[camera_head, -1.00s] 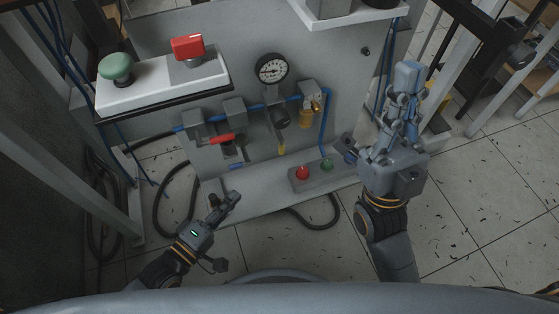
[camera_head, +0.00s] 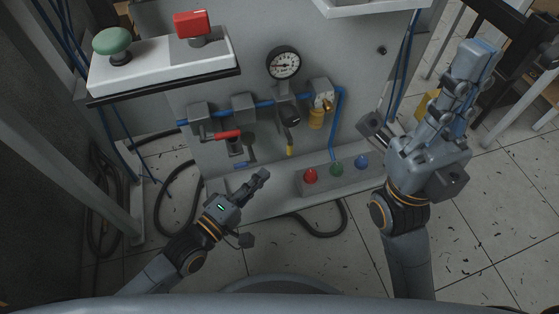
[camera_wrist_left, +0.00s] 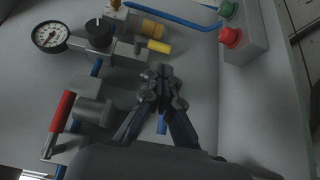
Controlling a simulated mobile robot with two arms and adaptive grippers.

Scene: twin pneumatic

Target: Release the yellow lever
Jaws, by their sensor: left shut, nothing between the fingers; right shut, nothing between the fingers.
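The yellow lever (camera_head: 290,149) hangs below the black knob on the panel's pipe line. In the left wrist view the yellow lever (camera_wrist_left: 159,47) lies just beyond my left fingertips, apart from them. My left gripper (camera_head: 263,174) is shut and empty, below and left of the lever; it also shows in the left wrist view (camera_wrist_left: 161,72). My right gripper (camera_head: 478,58) is shut and empty, raised at the right, well away from the lever.
A red lever (camera_head: 228,134) and a blue lever (camera_head: 245,165) are left of the yellow one. A pressure gauge (camera_head: 284,64) and a brass-coloured cylinder (camera_head: 316,118) sit nearby. A box with red, green and blue buttons (camera_head: 336,185) stands below. A green mushroom button (camera_head: 112,42) is upper left.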

